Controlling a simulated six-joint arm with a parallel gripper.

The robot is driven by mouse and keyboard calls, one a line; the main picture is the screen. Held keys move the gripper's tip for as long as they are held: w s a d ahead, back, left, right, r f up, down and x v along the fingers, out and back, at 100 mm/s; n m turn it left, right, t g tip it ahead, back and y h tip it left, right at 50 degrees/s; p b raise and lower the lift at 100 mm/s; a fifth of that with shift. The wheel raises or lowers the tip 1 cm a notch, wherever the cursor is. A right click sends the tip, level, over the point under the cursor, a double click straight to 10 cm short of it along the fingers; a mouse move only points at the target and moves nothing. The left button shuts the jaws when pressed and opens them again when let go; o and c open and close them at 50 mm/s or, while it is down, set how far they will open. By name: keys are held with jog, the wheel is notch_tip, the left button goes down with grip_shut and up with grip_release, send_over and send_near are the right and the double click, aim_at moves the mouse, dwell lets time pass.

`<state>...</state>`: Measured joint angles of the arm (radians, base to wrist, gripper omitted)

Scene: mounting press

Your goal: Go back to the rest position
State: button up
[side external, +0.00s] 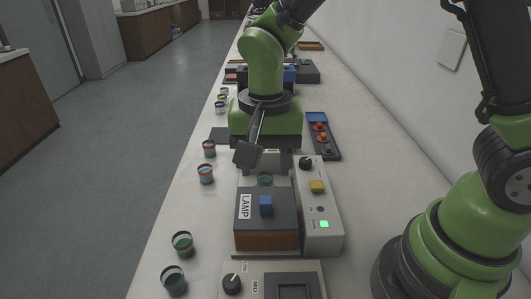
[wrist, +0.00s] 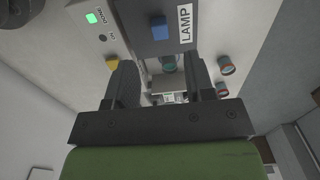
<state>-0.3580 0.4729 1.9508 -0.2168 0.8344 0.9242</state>
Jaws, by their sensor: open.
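In the wrist view my gripper (wrist: 162,70) is open, its two dark fingers wide apart with nothing held between them. Beyond the fingers is the grey LAMP box (wrist: 187,25) with a blue block (wrist: 160,28) on top. The same box (side external: 246,229) and blue block (side external: 266,205) show in the side view.
A control panel (side external: 335,240) with a yellow button (side external: 317,186) and lit green lamp (side external: 324,224) stands right of the box. Several small cups line the bench's left edge, one at the front (side external: 173,280). A tray (side external: 324,143) lies farther back. A wall (side external: 430,90) bounds the right.

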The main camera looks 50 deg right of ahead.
jog(key=shift+r, duration=0.7)
jog(key=shift+r, duration=0.1)
jog(key=s+d+r+n+t+y, duration=0.2)
jog(key=s+d+r+n+t, duration=0.3)
jog(key=s+r, duration=0.8)
jog(key=shift+d+t, duration=1.1)
jog(key=shift+d, duration=0.15)
